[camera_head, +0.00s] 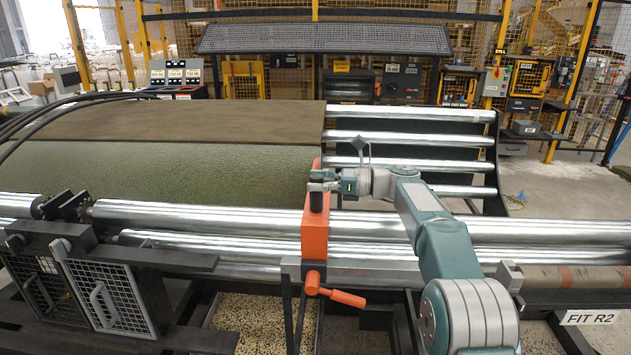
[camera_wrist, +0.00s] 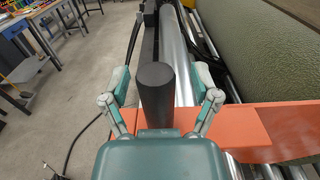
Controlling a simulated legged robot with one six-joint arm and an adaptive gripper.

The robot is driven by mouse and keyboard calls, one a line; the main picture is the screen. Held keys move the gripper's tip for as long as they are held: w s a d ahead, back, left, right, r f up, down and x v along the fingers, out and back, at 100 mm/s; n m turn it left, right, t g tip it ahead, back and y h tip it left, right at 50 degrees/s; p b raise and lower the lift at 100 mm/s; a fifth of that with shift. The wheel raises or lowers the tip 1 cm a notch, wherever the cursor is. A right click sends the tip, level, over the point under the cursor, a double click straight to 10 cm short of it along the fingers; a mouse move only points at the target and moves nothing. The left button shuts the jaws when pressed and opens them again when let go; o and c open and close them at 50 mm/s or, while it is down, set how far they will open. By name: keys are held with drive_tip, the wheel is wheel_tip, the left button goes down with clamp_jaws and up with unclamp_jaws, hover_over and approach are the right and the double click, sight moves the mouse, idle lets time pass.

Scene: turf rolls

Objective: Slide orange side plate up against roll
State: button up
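The orange side plate (camera_head: 315,232) stands upright at the right end of the green turf roll (camera_head: 170,172). In the head view it meets the roll's end edge; I cannot tell whether they touch. In the wrist view the plate (camera_wrist: 235,126) lies below and right of my gripper, with the roll (camera_wrist: 275,45) beyond it. A black cylindrical handle (camera_wrist: 156,98) stands on the plate. My gripper (camera_wrist: 161,80) has one finger on each side of the handle, with visible gaps. It also shows by the plate's top in the head view (camera_head: 319,186). An orange lever (camera_head: 340,296) sits low on the plate.
Shiny metal rollers (camera_head: 560,230) run across the front, and more (camera_head: 420,140) lie behind, right of the roll. A black frame with mesh panels (camera_head: 100,290) stands front left. Black hoses cross the upper left. Open floor (camera_wrist: 75,95) shows left in the wrist view.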

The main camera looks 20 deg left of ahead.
drive_tip(key=shift+d, duration=0.1)
drive_tip(key=v, duration=1.1)
drive_tip(key=shift+w+d, duration=0.25)
drive_tip(key=shift+d, duration=0.1)
drive_tip(key=shift+f, duration=0.1)
